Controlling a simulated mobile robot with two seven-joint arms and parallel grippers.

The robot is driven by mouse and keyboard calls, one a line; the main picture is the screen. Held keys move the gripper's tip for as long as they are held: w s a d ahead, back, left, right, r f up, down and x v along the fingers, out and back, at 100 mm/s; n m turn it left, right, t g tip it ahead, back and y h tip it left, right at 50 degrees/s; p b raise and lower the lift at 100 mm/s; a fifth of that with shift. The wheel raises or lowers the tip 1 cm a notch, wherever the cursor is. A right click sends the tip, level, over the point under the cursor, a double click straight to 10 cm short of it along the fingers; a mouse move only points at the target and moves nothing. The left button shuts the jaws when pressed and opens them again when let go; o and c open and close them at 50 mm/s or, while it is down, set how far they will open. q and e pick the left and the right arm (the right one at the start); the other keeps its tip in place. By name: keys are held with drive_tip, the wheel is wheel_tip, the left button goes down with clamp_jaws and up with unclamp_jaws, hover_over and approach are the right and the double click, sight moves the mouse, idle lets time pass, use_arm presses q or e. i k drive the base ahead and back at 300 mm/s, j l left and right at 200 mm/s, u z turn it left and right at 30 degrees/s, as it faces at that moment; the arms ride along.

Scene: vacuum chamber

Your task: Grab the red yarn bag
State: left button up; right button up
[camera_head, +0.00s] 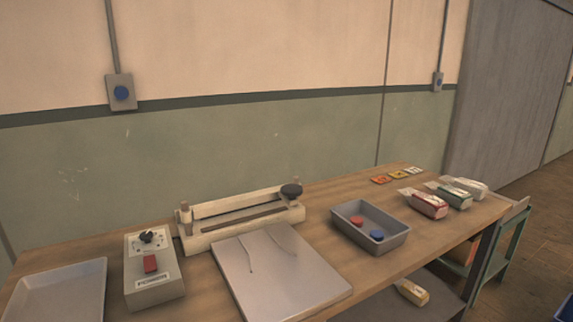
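A red bag (428,206) with a pale flap lies on the wooden table toward its right end; it looks like the red yarn bag. A dark green bag (455,196) lies just to its right, and a whitish bag (471,186) lies beyond that. The red bag's left end, with the pale flap, points toward the back wall. Neither of my grippers shows in the head view, and nothing is seen touching the bag.
The wooden table (385,268) also holds a grey bin (341,224) with red and blue discs, a flat plate (275,278), a bar device (243,217), a control box (153,285) and a tray (60,296). Small cards (397,175) lie behind the bags. A green-framed cart (507,245) stands at right.

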sight(435, 208)
drive_tip(key=i+l+z, duration=0.2)
drive_tip(key=z, duration=0.3)
drive_tip(key=i+l+z, duration=0.25)
drive_tip(key=z, duration=0.2)
drive_tip(key=i+l+z, duration=0.1)
drive_tip(key=i+l, duration=0.15)
drive_tip(key=i, duration=0.15)
drive_tip(key=i+l, duration=0.2)
drive_tip(key=i, duration=0.25)
drive_tip(key=i+l+z, duration=0.15)
drive_tip(key=i, duration=0.25)
drive_tip(key=i+l+z, duration=0.1)
drive_tip(key=i, duration=0.35)
drive_tip(key=l, duration=0.1)
